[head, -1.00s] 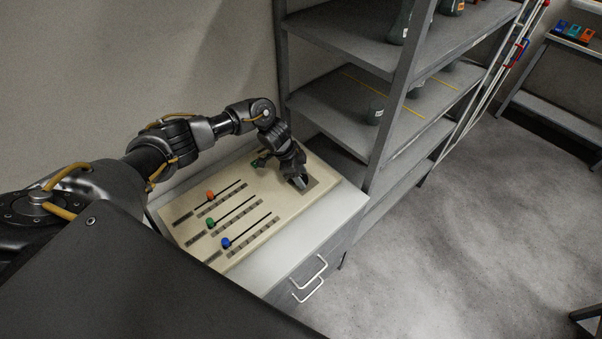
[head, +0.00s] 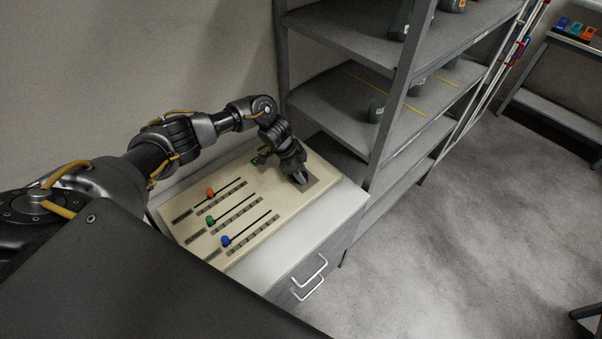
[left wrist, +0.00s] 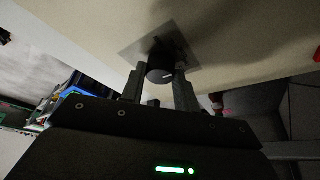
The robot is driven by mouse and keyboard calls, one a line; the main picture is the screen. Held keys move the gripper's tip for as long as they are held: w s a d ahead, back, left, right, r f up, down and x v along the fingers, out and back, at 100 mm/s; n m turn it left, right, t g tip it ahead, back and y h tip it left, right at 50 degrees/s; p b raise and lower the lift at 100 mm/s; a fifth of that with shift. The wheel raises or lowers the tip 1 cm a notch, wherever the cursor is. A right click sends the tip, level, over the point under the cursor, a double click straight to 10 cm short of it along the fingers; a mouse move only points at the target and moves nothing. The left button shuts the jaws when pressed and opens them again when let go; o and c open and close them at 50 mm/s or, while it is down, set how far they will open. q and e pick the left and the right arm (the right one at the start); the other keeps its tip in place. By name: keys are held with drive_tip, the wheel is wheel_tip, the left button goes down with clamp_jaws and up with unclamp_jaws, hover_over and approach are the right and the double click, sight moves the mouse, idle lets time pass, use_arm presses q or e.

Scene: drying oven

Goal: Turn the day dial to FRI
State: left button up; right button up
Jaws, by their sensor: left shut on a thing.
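The day dial (left wrist: 160,73) is a dark round knob with a short white mark, seen in the left wrist view on a grey square plate (left wrist: 128,50). My left gripper (left wrist: 158,88) has its two fingers on either side of the knob and is shut on it. In the head view my left gripper (head: 300,178) is over the grey plate (head: 318,184) at the right end of the beige panel (head: 262,222), and it hides the dial. The day labels cannot be read. My right gripper is not in view.
Three sliders with an orange knob (head: 210,192), a green knob (head: 210,220) and a blue knob (head: 226,241) are on the panel's left part. A grey shelf rack (head: 340,110) stands close behind and right of the panel. Open floor (head: 450,240) lies to the right.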

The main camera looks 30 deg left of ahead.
use_arm(q)
drive_tip(key=m+b, duration=0.1)
drive_tip(key=b, duration=0.1)
drive_tip(key=m+g+b, duration=0.1)
drive_tip(key=m+b, duration=0.1)
drive_tip(key=m+g+b, duration=0.1)
drive_tip(key=m+b, duration=0.1)
drive_tip(key=b, duration=0.1)
drive_tip(key=shift+w+f+h, duration=0.2)
drive_tip(key=shift+w+h, duration=0.05)
drive_tip(key=shift+h, duration=0.05)
drive_tip(key=m+g+b, duration=0.1)
drive_tip(key=m, duration=0.2)
drive_tip(key=shift+r, duration=0.2)
drive_tip(key=shift+w+m+g+y+b, duration=0.1)
drive_tip(key=shift+m+g+y+b, duration=0.3)
drive_tip(key=shift+m, duration=0.45)
drive_tip(key=shift+m+g+y+b, duration=0.1)
drive_tip(key=shift+m+g+b, duration=0.1)
drive_tip(key=shift+m+b, duration=0.45)
drive_tip(key=shift+m, duration=0.3)
drive_tip(key=o, duration=1)
drive_tip(key=shift+d, duration=0.1)
drive_tip(key=b+v, duration=0.1)
drive_tip(key=v, duration=0.9)
drive_tip(key=shift+w+a+r, duration=0.15)
drive_tip(key=shift+a+r, duration=0.05)
drive_tip(key=shift+r, duration=0.15)
